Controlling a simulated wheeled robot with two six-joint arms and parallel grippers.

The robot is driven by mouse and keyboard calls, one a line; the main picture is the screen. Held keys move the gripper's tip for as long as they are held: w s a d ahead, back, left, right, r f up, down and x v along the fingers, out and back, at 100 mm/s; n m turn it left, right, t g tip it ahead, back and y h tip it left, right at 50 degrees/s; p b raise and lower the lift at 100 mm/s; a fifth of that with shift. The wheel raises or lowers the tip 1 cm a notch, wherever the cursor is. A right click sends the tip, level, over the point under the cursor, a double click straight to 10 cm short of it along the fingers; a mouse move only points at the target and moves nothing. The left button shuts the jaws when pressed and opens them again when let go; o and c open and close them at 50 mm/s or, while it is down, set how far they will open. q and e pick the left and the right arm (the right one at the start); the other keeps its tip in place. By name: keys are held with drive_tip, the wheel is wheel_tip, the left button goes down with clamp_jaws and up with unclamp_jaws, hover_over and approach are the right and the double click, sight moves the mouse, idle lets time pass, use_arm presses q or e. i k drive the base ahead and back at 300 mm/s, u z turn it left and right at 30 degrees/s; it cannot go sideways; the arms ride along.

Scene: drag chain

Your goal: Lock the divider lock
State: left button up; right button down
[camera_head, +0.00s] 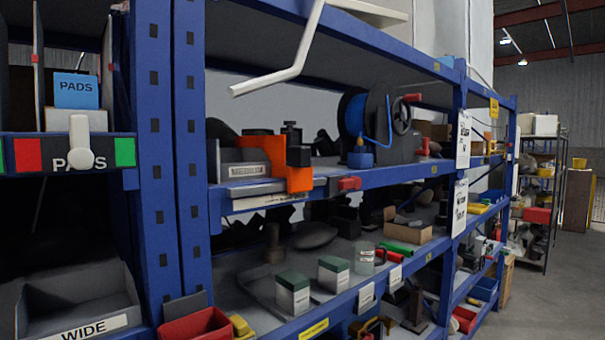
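I take the lever to be the divider lock; no label says so. Thin upright dividers (37,65) stand behind the strip, on either side of a blue PADS card (76,91) on a pale box. Neither of my grippers shows in this view.
A grey WIDE bin (75,295) sits below the strip. A blue upright post (155,190) stands right of it. A white bent bar (300,45) hangs at the top middle. Shelves to the right hold an orange vise (262,150) and a blue reel (355,115). Open floor lies far right.

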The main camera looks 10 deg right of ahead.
sight(353, 183)
drive_tip(key=z, duration=0.8)
drive_tip(key=i, duration=0.55)
drive_tip(key=u, duration=0.5)
